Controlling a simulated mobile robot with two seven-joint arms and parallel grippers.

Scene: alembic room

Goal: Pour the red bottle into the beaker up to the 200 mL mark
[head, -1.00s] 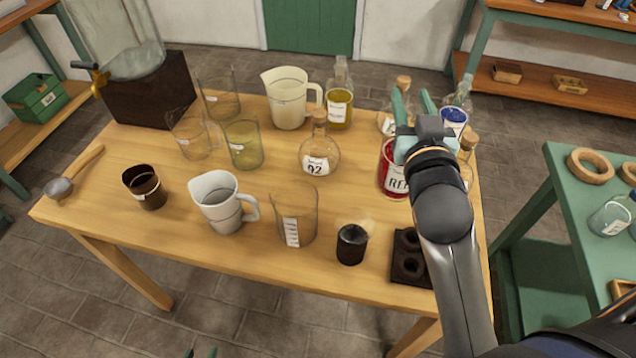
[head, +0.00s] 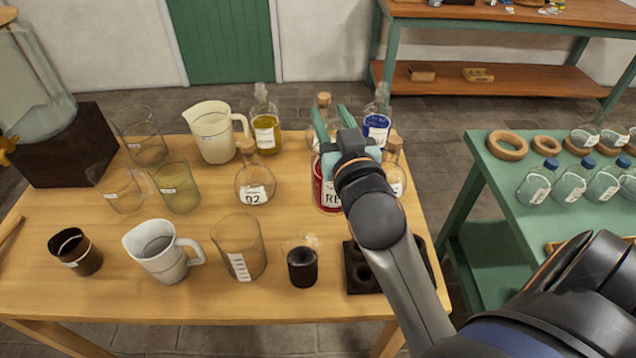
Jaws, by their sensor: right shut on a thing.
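The red bottle (head: 325,193) stands at the right part of the wooden table, with a white label starting "RE". My right gripper (head: 332,118) is at its top and shut on it; the gripper and arm hide its neck and right side. The bottle looks upright; I cannot tell whether it touches the table. A clear beaker (head: 239,250) with a white scale strip stands at the table's front middle, left of the red bottle, and looks empty. Its mark numbers are too small to read. My left gripper is out of view.
A white jug (head: 160,252) stands left of the beaker and a dark cup (head: 303,267) right of it. The flask labelled 02 (head: 255,187) stands behind the beaker. A dark holed block (head: 362,275) lies near my right arm. A green table (head: 500,178) is at right.

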